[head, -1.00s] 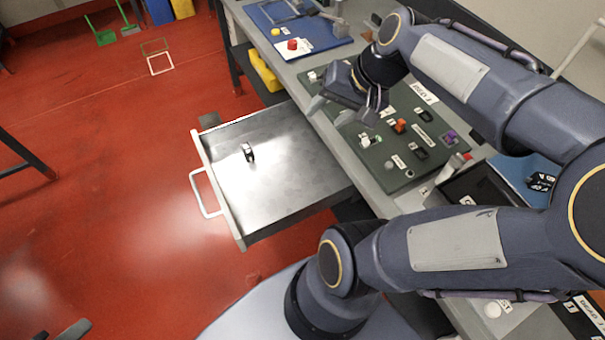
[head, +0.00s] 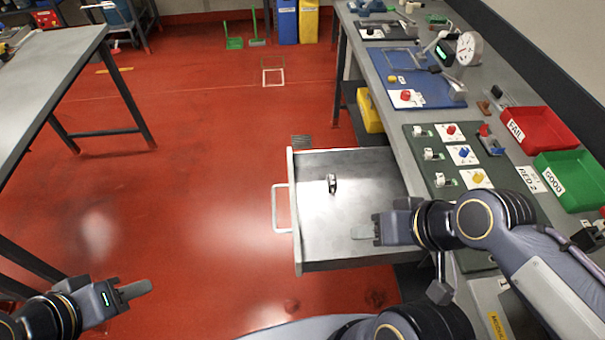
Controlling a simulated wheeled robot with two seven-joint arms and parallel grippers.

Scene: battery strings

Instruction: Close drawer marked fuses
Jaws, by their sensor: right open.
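One grey metal drawer (head: 340,225) stands pulled out from under the right-hand workbench. Its pale front panel and bar handle (head: 281,208) face left. No fuses marking is readable from this angle. A small black-and-silver part (head: 332,184) lies inside the drawer. My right gripper (head: 362,231) is open, over the drawer's near right part, with its fingers pointing left; whether it touches the drawer is unclear. My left gripper (head: 138,289) is low at the left, over the red floor, well apart from the handle. Its fingers overlap in view, so its opening is unclear.
The workbench carries a dark green board (head: 415,160), a blue mat (head: 420,85), a red bin (head: 540,128) and a green bin (head: 572,178). A yellow box (head: 369,110) sits below the bench. Another table (head: 50,75) stands at left. The floor left of the handle is clear.

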